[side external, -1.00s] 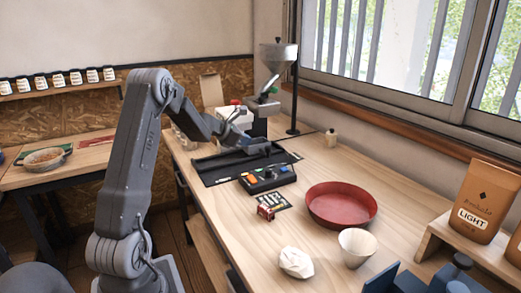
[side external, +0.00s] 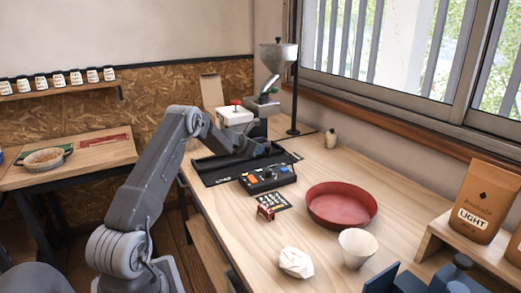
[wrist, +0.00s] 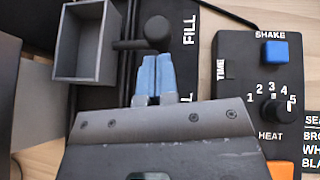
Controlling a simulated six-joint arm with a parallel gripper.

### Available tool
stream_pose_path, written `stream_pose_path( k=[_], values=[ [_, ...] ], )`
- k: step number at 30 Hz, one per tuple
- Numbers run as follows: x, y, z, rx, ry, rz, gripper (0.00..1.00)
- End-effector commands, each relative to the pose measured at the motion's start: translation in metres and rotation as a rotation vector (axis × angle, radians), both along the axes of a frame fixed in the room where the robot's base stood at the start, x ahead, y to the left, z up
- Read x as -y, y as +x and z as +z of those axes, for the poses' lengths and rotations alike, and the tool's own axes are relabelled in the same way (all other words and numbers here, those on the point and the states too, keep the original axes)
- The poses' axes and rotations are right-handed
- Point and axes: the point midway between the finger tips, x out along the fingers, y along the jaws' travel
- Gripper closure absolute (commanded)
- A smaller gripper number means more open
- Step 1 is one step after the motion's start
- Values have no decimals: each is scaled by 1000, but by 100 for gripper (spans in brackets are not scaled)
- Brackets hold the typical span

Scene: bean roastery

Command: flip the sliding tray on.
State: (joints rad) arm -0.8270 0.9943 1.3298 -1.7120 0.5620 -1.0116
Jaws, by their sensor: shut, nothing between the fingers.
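In the wrist view, a grey open-topped box (wrist: 86,42), which looks like the sliding tray, sits at the upper left. A black round knob on a short bar (wrist: 152,34) is at its right, beside the word FILL. My gripper (wrist: 154,62) has its blue fingertips together, empty, just below the knob in the picture; I cannot tell whether they touch it. In the side external view, my gripper (side external: 266,150) is low over the long black base (side external: 222,177), and my arm hides much of it.
A black control box (side external: 268,180) with a blue SHAKE button (wrist: 275,51) and a HEAT dial (wrist: 279,110) is close beside my gripper. A hopper (side external: 279,56) rises behind.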

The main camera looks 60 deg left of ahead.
Motion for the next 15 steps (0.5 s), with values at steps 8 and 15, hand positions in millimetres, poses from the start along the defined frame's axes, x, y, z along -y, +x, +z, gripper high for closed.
stream_pose_path(
  k=[8, 15],
  values=[
    [-2, 14, -1, 0, -1, 0, 100],
    [-2, 14, -1, 0, -1, 0, 100]
  ],
)
